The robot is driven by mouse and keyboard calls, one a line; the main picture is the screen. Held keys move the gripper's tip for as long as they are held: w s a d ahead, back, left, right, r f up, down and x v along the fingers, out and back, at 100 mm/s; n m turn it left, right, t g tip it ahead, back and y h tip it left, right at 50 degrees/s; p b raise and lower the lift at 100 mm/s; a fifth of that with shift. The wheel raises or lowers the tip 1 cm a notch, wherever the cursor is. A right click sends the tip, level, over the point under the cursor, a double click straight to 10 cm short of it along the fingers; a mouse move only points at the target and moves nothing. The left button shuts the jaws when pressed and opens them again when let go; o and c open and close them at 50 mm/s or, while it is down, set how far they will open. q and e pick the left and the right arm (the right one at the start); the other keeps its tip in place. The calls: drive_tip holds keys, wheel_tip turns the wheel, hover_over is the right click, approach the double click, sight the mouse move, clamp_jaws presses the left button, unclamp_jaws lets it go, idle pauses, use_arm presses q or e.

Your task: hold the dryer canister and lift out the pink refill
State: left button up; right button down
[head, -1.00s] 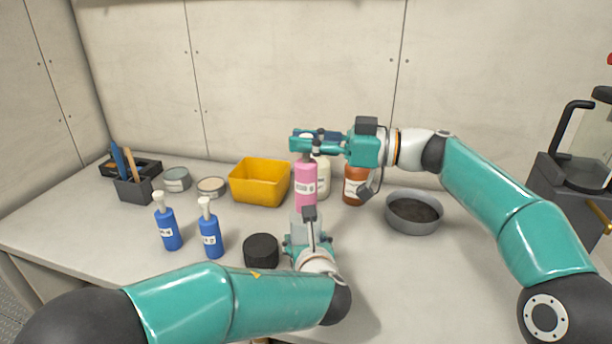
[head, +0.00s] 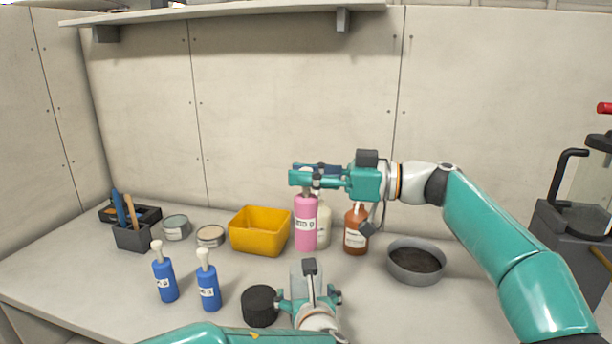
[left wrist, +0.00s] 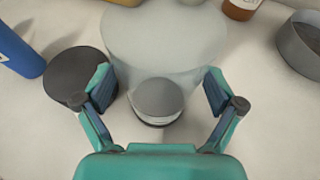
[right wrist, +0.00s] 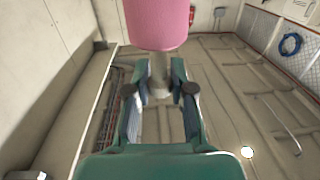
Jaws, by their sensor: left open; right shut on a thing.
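The pink refill (head: 306,225) hangs upright from my right gripper (head: 305,178), which is shut on its narrow top. In the right wrist view the pink body (right wrist: 157,22) shows with its pale neck between the fingers. The clear, pale dryer canister (head: 304,268) stands on the bench below and nearer, partly hidden by my left wrist. In the head view the refill's bottom shows just above the canister's rim. My left gripper (left wrist: 158,92) is open, its fingers on either side of the canister (left wrist: 165,35). A round grey part shows between them. The black lid (head: 260,306) lies left of the canister.
Two blue pump bottles (head: 208,288) stand left of the lid. A yellow bin (head: 259,245), a white bottle (head: 324,228) and a brown bottle (head: 356,238) stand behind. A grey round pan (head: 416,275) is at right. The bench between pan and canister is clear.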

sight(306, 230)
use_arm(q)
drive_tip(key=v, duration=1.2)
drive_tip(key=shift+w+f, duration=0.1)
drive_tip(key=x, duration=1.2)
use_arm(e)
wheel_tip(306, 230, down, 10)
drive_tip(key=shift+r, duration=0.1)
drive_tip(key=shift+f, duration=0.75)
drive_tip(key=shift+r, duration=0.15)
